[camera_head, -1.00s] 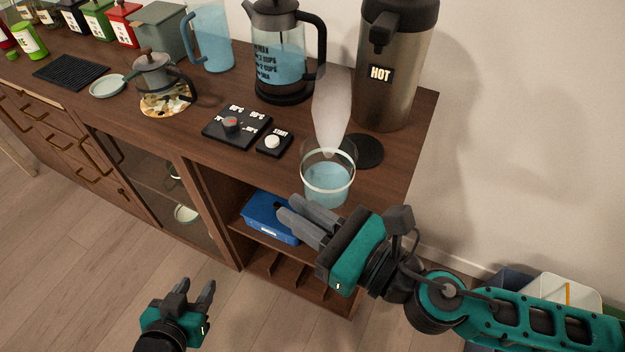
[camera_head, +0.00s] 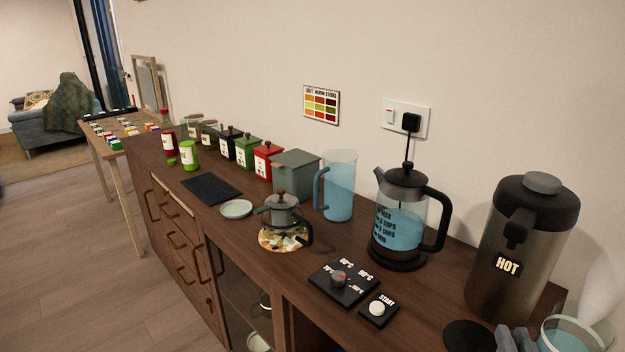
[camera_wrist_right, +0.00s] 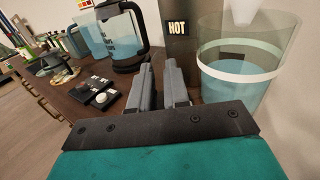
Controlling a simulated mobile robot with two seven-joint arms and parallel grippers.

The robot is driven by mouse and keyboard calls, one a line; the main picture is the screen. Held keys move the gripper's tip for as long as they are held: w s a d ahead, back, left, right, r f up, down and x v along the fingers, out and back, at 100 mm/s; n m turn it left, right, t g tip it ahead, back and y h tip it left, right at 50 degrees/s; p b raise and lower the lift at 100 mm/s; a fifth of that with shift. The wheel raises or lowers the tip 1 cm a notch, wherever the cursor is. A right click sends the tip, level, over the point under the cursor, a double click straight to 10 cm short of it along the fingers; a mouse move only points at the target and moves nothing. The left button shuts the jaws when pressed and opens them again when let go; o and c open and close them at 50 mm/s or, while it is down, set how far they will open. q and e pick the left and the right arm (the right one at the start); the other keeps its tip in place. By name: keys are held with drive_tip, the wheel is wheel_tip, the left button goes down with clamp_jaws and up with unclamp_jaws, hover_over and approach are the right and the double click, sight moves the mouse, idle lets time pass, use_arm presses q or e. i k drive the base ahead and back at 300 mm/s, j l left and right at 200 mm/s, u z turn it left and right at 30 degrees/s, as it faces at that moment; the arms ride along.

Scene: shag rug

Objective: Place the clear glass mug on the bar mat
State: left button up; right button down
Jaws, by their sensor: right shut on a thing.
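The clear glass mug (camera_head: 572,338), with a white band and bluish liquid in it, is at the lower right corner of the head view, cut off by the frame. A pale plume rises above it. My right gripper (camera_head: 516,340) is beside it on the left. In the right wrist view the mug (camera_wrist_right: 238,75) stands large, right of my right gripper (camera_wrist_right: 160,75), whose fingers are close together. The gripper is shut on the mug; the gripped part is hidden. The bar mat (camera_head: 210,188), black and flat, lies bare on the counter. My left gripper is out of view.
Along the counter (camera_head: 430,305) stand the HOT dispenser (camera_head: 520,250), a French press (camera_head: 402,225), a blue pitcher (camera_head: 340,185), a small pot (camera_head: 282,212), a control panel (camera_head: 343,284) and a START button (camera_head: 378,308). A pale saucer (camera_head: 236,208) sits beside the mat; several canisters stand behind.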

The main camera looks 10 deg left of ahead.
sight(204, 189)
drive_tip(key=i+j+z, duration=0.1)
drive_tip(key=j, duration=0.65)
drive_tip(key=i+j+z, duration=0.1)
drive_tip(key=i+j, duration=0.15)
drive_tip(key=j, duration=0.55)
drive_tip(key=i+j+z, duration=0.1)
drive_tip(key=j, duration=0.65)
drive_tip(key=i+j+z, duration=0.1)
drive_tip(key=j, duration=0.7)
drive_tip(key=i+j+z, duration=0.1)
drive_tip(key=j, duration=0.7)
